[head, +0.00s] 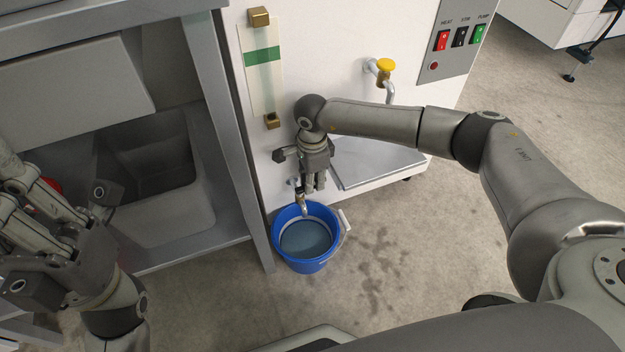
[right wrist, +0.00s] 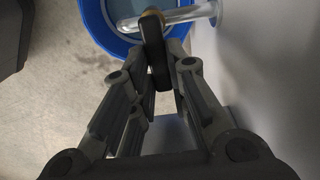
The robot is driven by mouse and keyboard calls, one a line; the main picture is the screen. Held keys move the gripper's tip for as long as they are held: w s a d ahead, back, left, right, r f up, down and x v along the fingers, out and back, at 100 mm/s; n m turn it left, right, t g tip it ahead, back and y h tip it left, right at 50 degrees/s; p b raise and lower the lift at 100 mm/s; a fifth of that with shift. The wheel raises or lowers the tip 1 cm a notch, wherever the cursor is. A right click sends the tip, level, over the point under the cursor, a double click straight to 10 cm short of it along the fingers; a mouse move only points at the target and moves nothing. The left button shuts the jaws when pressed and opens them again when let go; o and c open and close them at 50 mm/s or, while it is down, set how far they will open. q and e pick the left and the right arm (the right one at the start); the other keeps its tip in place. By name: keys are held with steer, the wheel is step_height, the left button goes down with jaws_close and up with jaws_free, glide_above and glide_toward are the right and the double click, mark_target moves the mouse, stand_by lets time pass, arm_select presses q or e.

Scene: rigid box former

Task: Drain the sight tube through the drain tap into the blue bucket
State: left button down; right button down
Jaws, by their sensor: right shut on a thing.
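The drain tap (head: 303,207) has a metal spout low on the white machine front, over the blue bucket (head: 277,236). My right gripper (head: 316,184) is above it. In the right wrist view, my right gripper (right wrist: 160,75) is shut on the tap's dark lever (right wrist: 153,52), near the shiny pipe (right wrist: 190,20). The bucket stands on the floor with greyish liquid inside. The sight tube (head: 262,85) is a pale upright strip with a green band between brass fittings; I cannot read its level. My left gripper (head: 30,205) is at the left edge, fingertips cut off.
A yellow-handled valve (head: 384,67) and a switch panel (head: 452,40) are on the machine front. A grey plate (head: 370,163) juts out low behind my right arm. A grey sink frame (head: 215,120) stands left. Wet spots (head: 378,245) mark the floor right of the bucket.

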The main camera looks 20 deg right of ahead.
steer(key=c, duration=1.4)
jaws_free()
step_height(320, 180, up, 12)
steer(key=shift+r, duration=0.1)
